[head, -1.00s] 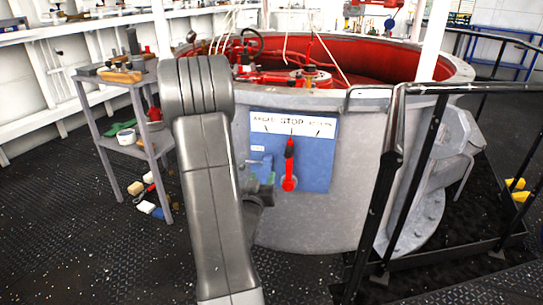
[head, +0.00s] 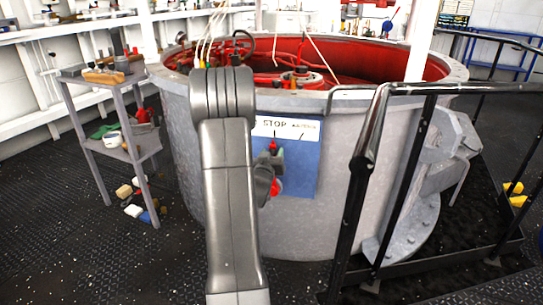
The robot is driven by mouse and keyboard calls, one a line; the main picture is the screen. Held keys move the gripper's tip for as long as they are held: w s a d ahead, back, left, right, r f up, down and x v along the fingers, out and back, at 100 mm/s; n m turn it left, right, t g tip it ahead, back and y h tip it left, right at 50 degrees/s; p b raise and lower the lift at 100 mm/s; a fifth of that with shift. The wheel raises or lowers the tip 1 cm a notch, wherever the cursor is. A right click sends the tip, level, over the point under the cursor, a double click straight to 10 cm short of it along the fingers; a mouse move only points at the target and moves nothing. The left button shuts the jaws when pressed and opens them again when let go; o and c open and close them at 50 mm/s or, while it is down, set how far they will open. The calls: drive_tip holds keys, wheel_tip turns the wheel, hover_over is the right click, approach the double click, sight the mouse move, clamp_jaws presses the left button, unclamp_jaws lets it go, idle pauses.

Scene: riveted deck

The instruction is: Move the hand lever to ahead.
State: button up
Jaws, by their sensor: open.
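The hand lever (head: 277,188) is red and sits on a blue panel (head: 305,170) on the side of a large grey drum. Its red tip (head: 273,146) stands about upright, below the word STOP on the white label plate (head: 300,129). The label's left end is hidden behind my arm; its right word is too small to read surely. My gripper (head: 268,178) is open and shows only partly beside my arm, in front of the lever's middle. It overlaps the lever in the picture; I cannot tell whether it touches or surrounds it.
The drum (head: 350,190) has a red inside with hoses and pipes. A black handrail (head: 358,185) stands close to the right of the panel. A grey shelf stand (head: 130,152) with tools is at the left. Dark studded floor (head: 70,250) is open at front left.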

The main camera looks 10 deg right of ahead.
clamp_jaws()
drive_tip(key=w+a+f+n+p, duration=0.1)
drive_tip(key=w+a+n+p, duration=0.1)
drive_tip(key=a+n, duration=0.3)
drive_tip(key=shift+w+a+f, duration=0.35)
drive_tip(key=shift+a, duration=0.65)
unclamp_jaws()
drive_tip(key=shift+a, duration=0.1)
